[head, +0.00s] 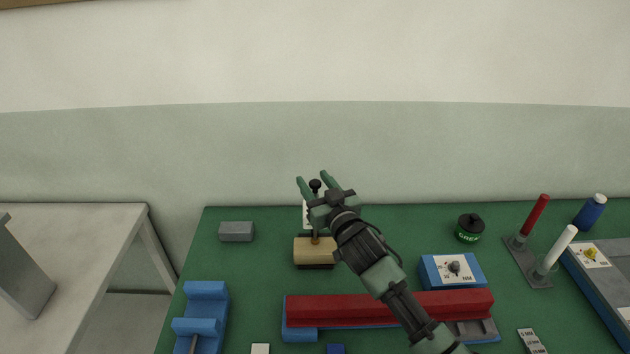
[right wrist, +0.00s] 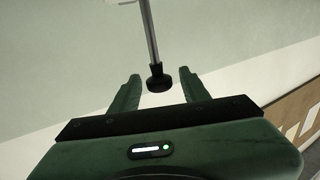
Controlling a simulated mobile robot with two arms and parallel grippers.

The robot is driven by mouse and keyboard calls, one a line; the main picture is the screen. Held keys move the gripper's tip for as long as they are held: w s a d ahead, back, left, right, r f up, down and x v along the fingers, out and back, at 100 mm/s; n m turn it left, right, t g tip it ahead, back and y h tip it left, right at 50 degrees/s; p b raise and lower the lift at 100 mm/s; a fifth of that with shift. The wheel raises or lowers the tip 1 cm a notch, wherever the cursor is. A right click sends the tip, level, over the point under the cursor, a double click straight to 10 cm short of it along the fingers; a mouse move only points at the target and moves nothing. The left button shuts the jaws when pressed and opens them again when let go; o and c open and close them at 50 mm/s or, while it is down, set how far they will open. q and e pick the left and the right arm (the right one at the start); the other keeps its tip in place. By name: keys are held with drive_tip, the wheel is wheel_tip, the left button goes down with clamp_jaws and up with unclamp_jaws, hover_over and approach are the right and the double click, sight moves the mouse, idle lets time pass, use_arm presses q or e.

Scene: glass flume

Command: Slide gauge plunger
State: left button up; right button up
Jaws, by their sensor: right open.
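The gauge has a tan cylindrical body (head: 305,250) on a dark base near the back of the green bench. Its upright plunger rod ends in a black round knob (head: 315,184). My right gripper (head: 312,177) is open, with one finger on each side of the knob. In the right wrist view the black knob (right wrist: 159,81) and its grey rod (right wrist: 152,38) show between the open fingertips (right wrist: 159,76), with a gap on both sides. A white plate (head: 306,215) behind the rod is mostly hidden by my gripper. My left gripper is not in view.
A red bar (head: 350,309) on a blue base, a blue box with a dial (head: 430,270) and a blue cradle (head: 207,309) lie nearer. A grey block (head: 236,231) is left of the gauge. A green-labelled black pot (head: 469,228) stands right. The wall is close behind.

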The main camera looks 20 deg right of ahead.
drive_tip(key=shift+s, duration=0.1)
clamp_jaws()
idle(1.3)
